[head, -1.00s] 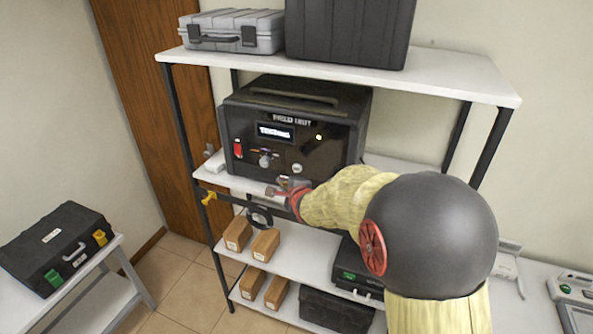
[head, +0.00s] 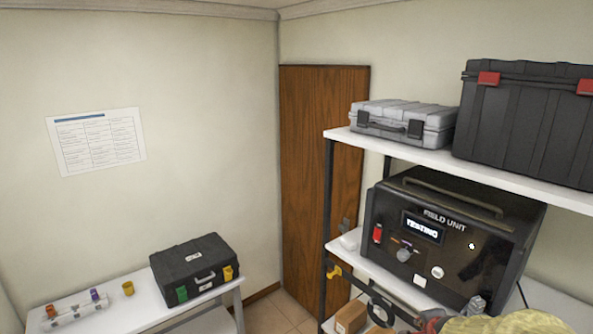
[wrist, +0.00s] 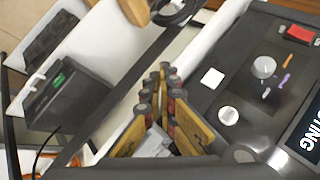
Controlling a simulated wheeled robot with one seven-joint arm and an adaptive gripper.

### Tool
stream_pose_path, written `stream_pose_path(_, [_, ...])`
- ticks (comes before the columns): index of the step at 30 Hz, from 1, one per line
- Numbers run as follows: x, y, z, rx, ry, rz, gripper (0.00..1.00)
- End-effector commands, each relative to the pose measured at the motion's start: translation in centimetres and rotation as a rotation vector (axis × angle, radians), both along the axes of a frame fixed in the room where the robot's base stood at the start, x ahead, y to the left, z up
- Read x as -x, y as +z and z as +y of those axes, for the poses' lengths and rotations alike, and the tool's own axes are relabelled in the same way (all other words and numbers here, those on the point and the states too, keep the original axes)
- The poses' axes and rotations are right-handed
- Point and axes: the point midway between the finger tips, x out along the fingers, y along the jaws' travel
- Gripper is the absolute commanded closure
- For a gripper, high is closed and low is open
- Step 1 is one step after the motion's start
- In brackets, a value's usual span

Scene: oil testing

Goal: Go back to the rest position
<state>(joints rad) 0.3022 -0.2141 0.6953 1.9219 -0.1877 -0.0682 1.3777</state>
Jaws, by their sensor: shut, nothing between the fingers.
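My gripper (wrist: 161,74) shows in the wrist view with its two fingers close together and nothing between them. It is in front of the black field unit (wrist: 225,95), whose knob, red switch and lit screen lie to the right in that view. In the head view, the field unit (head: 445,240) stands on the middle shelf and its screen reads "TESTING". Only a yellowish part of my arm and a red ring show at the bottom right of the head view; my fingers are not clear there.
The shelf rack (head: 328,200) carries a grey case (head: 405,122) and a large black case (head: 525,125) on top. A side table (head: 135,318) at left holds a black toolbox (head: 195,268), a yellow cup (head: 128,288) and a small rack of vials (head: 75,312). A wooden door (head: 318,170) stands behind.

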Motion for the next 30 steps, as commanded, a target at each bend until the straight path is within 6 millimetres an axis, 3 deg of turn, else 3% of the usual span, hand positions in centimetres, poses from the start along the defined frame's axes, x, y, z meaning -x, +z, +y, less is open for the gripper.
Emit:
stream_pose_path(8, [10.3,-2.1,3.4,0.286,0.445,0.387,1.0])
stream_pose_path(13, [17.9,-2.7,7.6,0.419,0.804,0.546,1.0])
stream_pose_path(18, [25.2,-3.7,11.9,0.52,1.109,0.595,1.0])
stream_pose_path(21, [28.2,-4.4,13.9,0.56,1.198,0.573,1.0])
stream_pose_path(24, [29.8,-4.9,15.3,0.599,1.217,0.518,1.0])
stream_pose_path(30, [30.3,-4.6,16.9,0.687,1.22,0.403,1.0])
